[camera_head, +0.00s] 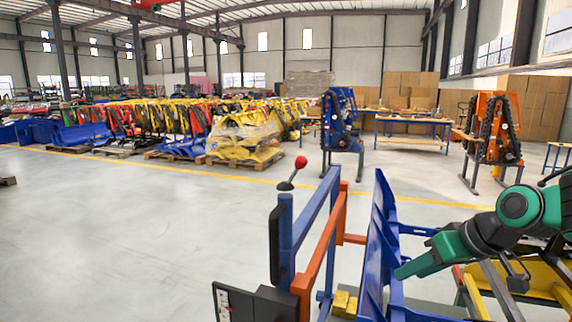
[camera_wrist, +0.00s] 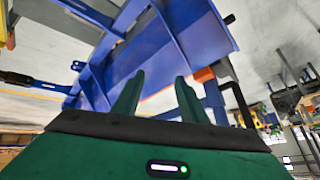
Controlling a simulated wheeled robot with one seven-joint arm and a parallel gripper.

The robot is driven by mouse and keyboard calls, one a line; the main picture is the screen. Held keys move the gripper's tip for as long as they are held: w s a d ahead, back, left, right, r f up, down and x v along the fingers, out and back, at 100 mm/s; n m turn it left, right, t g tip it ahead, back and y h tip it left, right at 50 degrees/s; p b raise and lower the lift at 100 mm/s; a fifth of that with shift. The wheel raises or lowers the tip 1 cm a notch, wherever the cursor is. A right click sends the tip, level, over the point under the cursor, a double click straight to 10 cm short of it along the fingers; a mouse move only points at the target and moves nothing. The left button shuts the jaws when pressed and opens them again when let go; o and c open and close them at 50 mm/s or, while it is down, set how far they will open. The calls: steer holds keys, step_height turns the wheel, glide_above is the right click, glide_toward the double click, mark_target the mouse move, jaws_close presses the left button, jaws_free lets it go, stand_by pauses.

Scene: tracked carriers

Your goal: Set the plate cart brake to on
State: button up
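A cart with blue and orange bars (camera_head: 326,235) stands at the lower centre right in the head view, beside a ribbed blue plate (camera_head: 376,240). A lever with a red ball knob (camera_head: 301,162) leans up and right from the top of its left blue post. I cannot tell whether this lever is the brake or how the brake is set. My gripper (camera_head: 402,271) is right of the plate, away from the red knob. In the wrist view its two green fingers (camera_wrist: 157,92) are apart with nothing held, and blue ribbed metal (camera_wrist: 150,45) lies close beyond them.
A black box with a panel (camera_head: 240,303) is at the bottom by the cart. Yellow metal parts (camera_head: 540,279) lie under my arm. Two upright racks, blue (camera_head: 340,132) and orange (camera_head: 494,135), stand behind. The grey floor at left (camera_head: 120,230) is clear.

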steer(key=w+a+r+n+t+y, duration=0.2)
steer(key=w+a+r+n+y, duration=0.2)
steer(key=w+a+r, duration=0.45)
steer(key=n+t+y, duration=0.1)
steer(key=n+y, duration=0.2)
steer(key=y, duration=0.4)
glide_toward(295, 172)
steer(key=w+a+r, duration=0.2)
steer(key=x, duration=1)
steer(key=shift+w, duration=0.15)
steer(key=shift+d, duration=0.1)
jaws_close()
